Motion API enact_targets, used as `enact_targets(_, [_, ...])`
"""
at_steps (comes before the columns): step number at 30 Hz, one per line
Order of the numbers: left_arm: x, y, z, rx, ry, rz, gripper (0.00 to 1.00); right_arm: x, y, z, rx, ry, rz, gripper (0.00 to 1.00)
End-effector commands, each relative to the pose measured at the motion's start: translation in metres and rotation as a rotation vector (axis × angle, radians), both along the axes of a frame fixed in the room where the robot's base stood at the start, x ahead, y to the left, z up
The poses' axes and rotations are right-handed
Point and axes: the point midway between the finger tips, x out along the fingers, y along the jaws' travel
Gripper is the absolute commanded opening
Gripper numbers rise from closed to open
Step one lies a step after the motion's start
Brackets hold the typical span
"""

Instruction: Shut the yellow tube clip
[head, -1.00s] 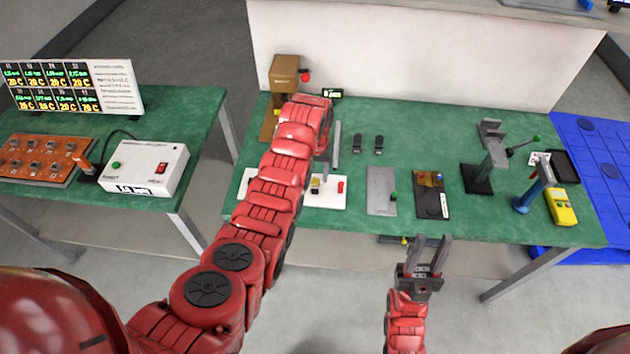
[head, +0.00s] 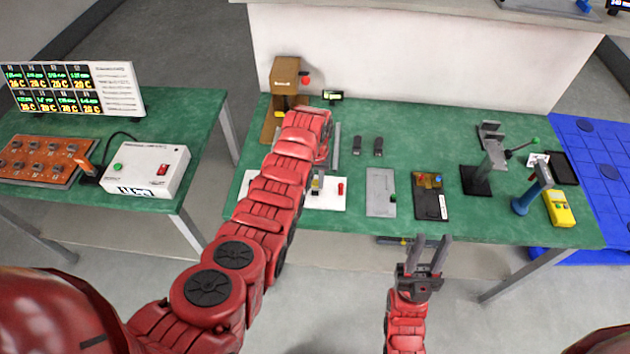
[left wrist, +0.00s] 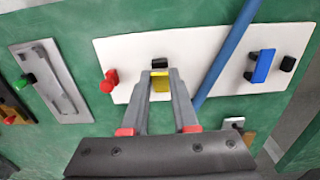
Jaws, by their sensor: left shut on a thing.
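The yellow tube clip (left wrist: 161,85) stands on a white board (left wrist: 120,50), with a black block (left wrist: 159,63) just beyond it. My left gripper (left wrist: 160,76) has its fingers closed around the clip's sides, hiding part of it. In the head view my left gripper (head: 318,178) reaches down to the white board (head: 330,204), and my arm covers much of it. I cannot see clearly whether the clip's jaw is open. My right gripper (head: 428,244) is open and empty in front of the table edge.
On the board are a red clip (left wrist: 109,81) at left and a blue clip (left wrist: 262,66) at right. A blue tube (left wrist: 225,58) slants across it. A grey plate (head: 380,192) and a dark device (head: 430,196) lie to the right on the green table (head: 410,130).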

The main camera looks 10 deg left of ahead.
Motion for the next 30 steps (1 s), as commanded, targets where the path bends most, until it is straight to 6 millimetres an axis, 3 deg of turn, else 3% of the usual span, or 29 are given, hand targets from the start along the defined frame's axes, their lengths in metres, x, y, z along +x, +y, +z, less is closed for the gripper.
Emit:
enact_targets(18, [-0.004,0.000,-0.007,0.002,-0.109,0.000,0.00,0.000,0.000,0.006,0.000,0.000,0.000,0.36])
enact_targets(30, [-0.010,0.000,-0.012,-0.001,-0.242,0.000,0.00,0.000,0.000,-0.003,0.000,0.000,0.000,0.36])
